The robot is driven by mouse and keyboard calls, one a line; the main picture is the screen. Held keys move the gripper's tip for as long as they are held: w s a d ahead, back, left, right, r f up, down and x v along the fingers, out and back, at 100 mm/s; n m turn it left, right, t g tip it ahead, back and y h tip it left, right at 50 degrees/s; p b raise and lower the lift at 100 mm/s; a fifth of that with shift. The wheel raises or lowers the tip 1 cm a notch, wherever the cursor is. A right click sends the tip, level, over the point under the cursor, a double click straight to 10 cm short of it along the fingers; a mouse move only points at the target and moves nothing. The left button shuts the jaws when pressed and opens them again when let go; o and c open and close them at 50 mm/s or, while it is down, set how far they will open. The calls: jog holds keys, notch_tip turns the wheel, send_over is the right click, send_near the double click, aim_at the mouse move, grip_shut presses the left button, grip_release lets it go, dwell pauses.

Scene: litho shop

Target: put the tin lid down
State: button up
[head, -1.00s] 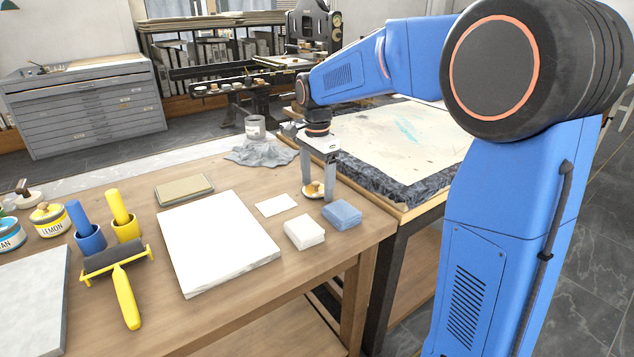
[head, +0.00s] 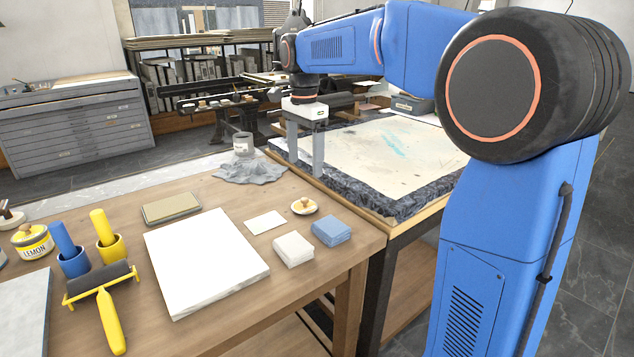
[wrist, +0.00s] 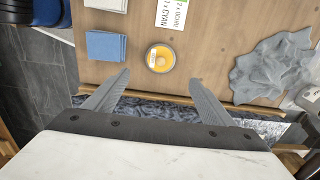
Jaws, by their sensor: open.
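The tin lid (head: 304,206) lies on the wooden table near its right edge, with a pale rim, a yellow-orange middle and a small knob. It also shows in the wrist view as a round yellow disc (wrist: 160,58). It stands apart from the blue cloth stack and the white card. My gripper (head: 305,170) is above and behind the lid, fingers pointing down, open and empty. In the wrist view, the open fingertips (wrist: 160,78) are spread to either side below the lid, with nothing between them.
A blue folded stack (head: 332,231) and a white stack (head: 293,249) lie in front of the lid. A white card (head: 265,222) is to its left. A crumpled grey rag (head: 249,170) and a tin (head: 243,145) are at the back. A stone slab (head: 390,150) adjoins the table.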

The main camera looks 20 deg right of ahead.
jog(key=s+d+f+n+t, duration=0.15)
jog(key=s+n, duration=0.25)
jog(key=s, duration=0.6)
jog(key=s+d+f+n+t, duration=0.1)
jog(key=s+d+f+n, duration=0.2)
jog(key=s, duration=0.6)
jog(key=s+d+f+n+t, duration=0.2)
jog(key=s+f+n, duration=0.5)
jog(key=s+f, duration=0.3)
jog(key=s, duration=0.4)
jog(key=shift+s, duration=0.3)
jog(key=shift+c, duration=0.7)
